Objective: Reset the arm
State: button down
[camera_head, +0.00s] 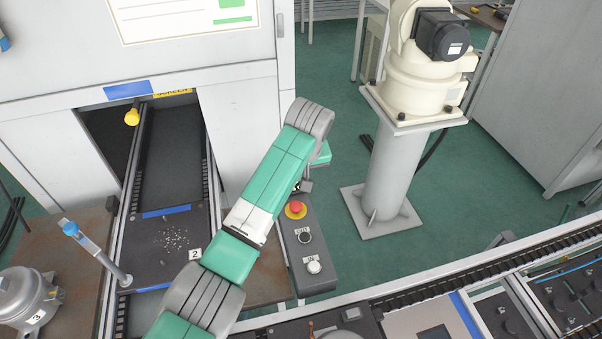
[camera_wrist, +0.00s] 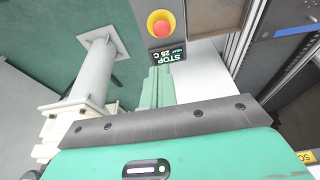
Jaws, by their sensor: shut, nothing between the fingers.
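My arm, green and white with grey joints, reaches up across the middle of the head view. My gripper (camera_wrist: 157,88) shows in the wrist view as green fingers close together with nothing between them. In the head view the gripper is mostly hidden behind my arm. A control box (camera_head: 318,270) with a red stop button (camera_head: 296,209) and smaller buttons stands just beyond and below the arm. The red button also shows in the wrist view (camera_wrist: 161,23), beside a small display reading STOP and 25 C. I cannot tell the gap between the fingers and the box.
A conveyor (camera_head: 172,231) runs into a white machine (camera_head: 60,80) at left. A metal compressor (camera_head: 27,298) marked 3 stands at lower left near a blue-topped rod (camera_head: 98,252). A cream robot on a grey pedestal (camera_head: 390,180) stands at right. A rail crosses the lower right.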

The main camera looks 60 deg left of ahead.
jog(key=shift+w, duration=0.1)
dwell(0.5)
jog(key=w+d+r+m+t, duration=0.35)
jog(key=w+d+r, duration=0.35)
jog(key=w+d, duration=0.3)
jog(key=w+d+r+m+t, duration=0.3)
jog(key=w+d+r+t, duration=0.3)
jog(key=d, duration=0.5)
jog(key=w+d+r+m+t, duration=0.2)
jog(key=d+r+m+t, duration=0.15)
jog(key=d+r, duration=0.7)
jog(key=s+d+r+m+t+h, duration=0.4)
jog(key=s+d+r+t, duration=0.7)
jog(key=s+d+r, duration=0.8)
notch_tip(320, 180, up, 20)
jog(key=s+m+y+p, duration=0.1)
jog(key=s+p, duration=0.1)
jog(key=p, duration=1.8)
jog(key=shift+s+a+r, duration=0.2)
jog(key=shift+s+a, duration=0.1)
jog(key=shift+a, duration=0.05)
